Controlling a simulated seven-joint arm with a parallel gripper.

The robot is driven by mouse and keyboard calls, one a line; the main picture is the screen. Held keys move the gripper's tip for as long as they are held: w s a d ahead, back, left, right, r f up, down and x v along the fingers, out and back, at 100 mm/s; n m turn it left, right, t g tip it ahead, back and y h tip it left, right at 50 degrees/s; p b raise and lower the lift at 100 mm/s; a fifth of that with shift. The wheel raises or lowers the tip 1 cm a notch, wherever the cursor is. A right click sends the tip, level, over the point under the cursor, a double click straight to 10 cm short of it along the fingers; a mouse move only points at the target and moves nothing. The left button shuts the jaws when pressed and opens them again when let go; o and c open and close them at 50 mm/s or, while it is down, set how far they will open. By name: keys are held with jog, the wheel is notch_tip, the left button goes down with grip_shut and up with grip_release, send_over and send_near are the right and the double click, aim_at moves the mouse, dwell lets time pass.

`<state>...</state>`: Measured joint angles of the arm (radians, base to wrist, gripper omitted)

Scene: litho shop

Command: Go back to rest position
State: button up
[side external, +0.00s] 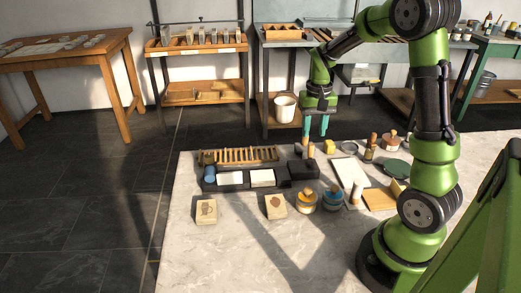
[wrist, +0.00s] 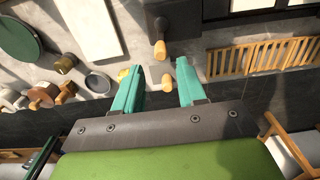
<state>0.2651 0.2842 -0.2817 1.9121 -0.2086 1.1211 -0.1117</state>
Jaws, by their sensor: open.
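My gripper (side external: 315,126) hangs fingers-down from my green arm, above the far edge of the stone-topped table (side external: 215,255). Its two teal fingers are apart. In the wrist view my gripper (wrist: 160,88) shows nothing held between the fingers.
A slatted wooden rack (side external: 238,156) and a dark tray (side external: 225,188) stand at the table's back left. The table's front left is clear.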

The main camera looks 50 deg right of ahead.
jog(key=shift+s+a+f, duration=0.25)
jog(key=shift+a, duration=0.2)
jog(key=s+a+r+n+t+y, duration=0.1)
jog(key=s+a+r+n+t, duration=0.1)
jog(key=a+r, duration=0.4)
jog(key=s+a+r+n+t+y, duration=0.1)
jog(key=s+a+r+n+t, duration=0.2)
jog(key=a, duration=1.2)
jog(key=s+r+t, duration=0.2)
jog(key=s+r, duration=0.2)
